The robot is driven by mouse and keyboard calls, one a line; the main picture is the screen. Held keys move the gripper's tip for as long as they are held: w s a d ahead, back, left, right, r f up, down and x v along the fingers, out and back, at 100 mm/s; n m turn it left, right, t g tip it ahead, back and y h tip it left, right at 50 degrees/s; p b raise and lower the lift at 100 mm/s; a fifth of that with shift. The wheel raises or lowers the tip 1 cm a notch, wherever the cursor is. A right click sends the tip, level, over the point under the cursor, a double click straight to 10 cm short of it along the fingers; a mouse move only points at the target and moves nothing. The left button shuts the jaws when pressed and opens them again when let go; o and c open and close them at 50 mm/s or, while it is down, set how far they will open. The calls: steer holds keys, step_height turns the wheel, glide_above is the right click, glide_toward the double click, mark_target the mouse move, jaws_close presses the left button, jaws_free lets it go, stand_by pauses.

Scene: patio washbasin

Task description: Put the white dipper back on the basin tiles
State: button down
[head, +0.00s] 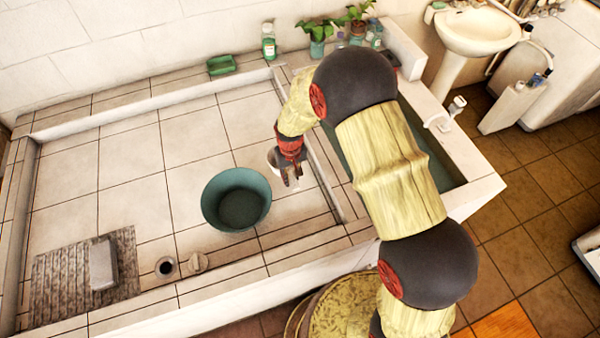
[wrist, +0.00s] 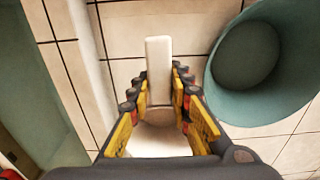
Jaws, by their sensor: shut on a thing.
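The white dipper (wrist: 158,58) is between the yellow pads of my gripper (wrist: 158,92) in the wrist view. Its pale handle points up the picture, and its rounded bowl (wrist: 158,141) is nearer the wrist. In the head view my gripper (head: 291,178) hangs over the right part of the tiled basin floor (head: 132,190), shut on the dipper. Only a white edge of the dipper (head: 272,157) shows there, beside the red fingers. I cannot tell whether the dipper touches the tiles or is a little above them.
A green bucket (head: 236,198) stands close left of my gripper. A grey block (head: 103,264) lies on a ribbed mat (head: 60,285), near a drain (head: 166,267). A low tiled ridge (head: 322,170) and a water trough (head: 437,160) lie right. Left tiles are clear.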

steer(key=w+d+f, duration=0.1)
steer(key=w+f, duration=0.1)
steer(key=w+d+f, duration=0.1)
steer(key=w+f, duration=0.1)
steer(key=w+d+f, duration=0.2)
steer(key=f, duration=0.1)
steer(key=shift+f, duration=1.45)
steer(key=shift+f+b, duration=0.25)
steer(key=shift+b, duration=0.15)
steer(key=c, duration=1.6)
jaws_free()
steer(key=shift+c, duration=0.2)
steer(key=shift+r, duration=0.15)
